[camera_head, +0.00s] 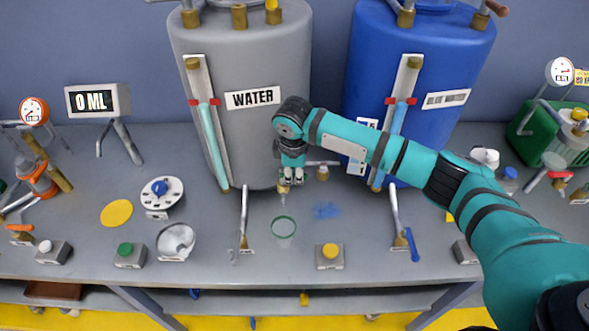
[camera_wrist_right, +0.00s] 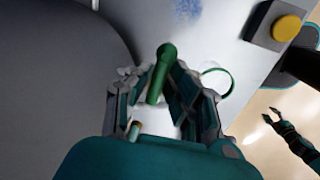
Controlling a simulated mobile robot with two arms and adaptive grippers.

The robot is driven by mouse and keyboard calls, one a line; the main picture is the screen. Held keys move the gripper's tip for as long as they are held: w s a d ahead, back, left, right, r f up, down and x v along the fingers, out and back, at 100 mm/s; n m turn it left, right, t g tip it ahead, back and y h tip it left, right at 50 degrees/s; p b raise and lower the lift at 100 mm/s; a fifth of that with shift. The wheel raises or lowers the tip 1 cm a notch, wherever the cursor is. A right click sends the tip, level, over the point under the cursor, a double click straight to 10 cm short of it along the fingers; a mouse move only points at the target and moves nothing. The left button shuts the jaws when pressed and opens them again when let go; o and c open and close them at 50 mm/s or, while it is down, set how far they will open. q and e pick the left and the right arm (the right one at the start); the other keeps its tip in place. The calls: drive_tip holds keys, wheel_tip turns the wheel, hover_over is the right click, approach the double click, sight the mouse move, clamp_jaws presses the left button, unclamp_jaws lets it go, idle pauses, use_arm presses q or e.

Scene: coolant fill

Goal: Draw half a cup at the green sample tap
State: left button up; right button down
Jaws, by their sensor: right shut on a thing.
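My right gripper (camera_head: 291,180) is at the front foot of the grey WATER tank (camera_head: 205,130). In the right wrist view, its fingers (camera_wrist_right: 165,85) are shut on a green tap handle (camera_wrist_right: 160,75). A small brass spout (camera_head: 283,189) shows just below the gripper. My left gripper (camera_wrist_right: 280,116) appears small at the right of the wrist view, open and empty.
A display (camera_head: 97,101) reads 0 ML. A blue tank (camera_head: 365,70) stands right of the water tank. Upright pipes (camera_head: 244,225) and (camera_head: 399,215) flank the ring. A yellow button box (camera_head: 329,256) and a green button box (camera_head: 128,256) sit near the front edge.

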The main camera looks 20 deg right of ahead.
drive_tip(key=shift+s+a+r+m+p, duration=0.15)
drive_tip(key=shift+r+m+p, duration=0.15)
drive_tip(key=shift+m+p, duration=0.55)
drive_tip(key=shift+f+p, duration=0.2)
drive_tip(key=shift+p, duration=0.1)
use_arm(q)
wheel_tip(320, 180, up, 3)
drive_tip(key=shift+r, duration=0.1)
drive_tip(key=shift+d, duration=0.1)
use_arm(e)
drive_tip(key=c, duration=1.2)
unclamp_jaws()
drive_tip(key=r, duration=0.4)
drive_tip(key=s+r, duration=0.1)
drive_tip(key=r, duration=0.2)
drive_tip(key=s+a+r, duration=0.1)
drive_tip(key=r, duration=0.3)
drive_tip(key=shift+a+r, duration=0.1)
drive_tip(key=shift+r, duration=0.25)
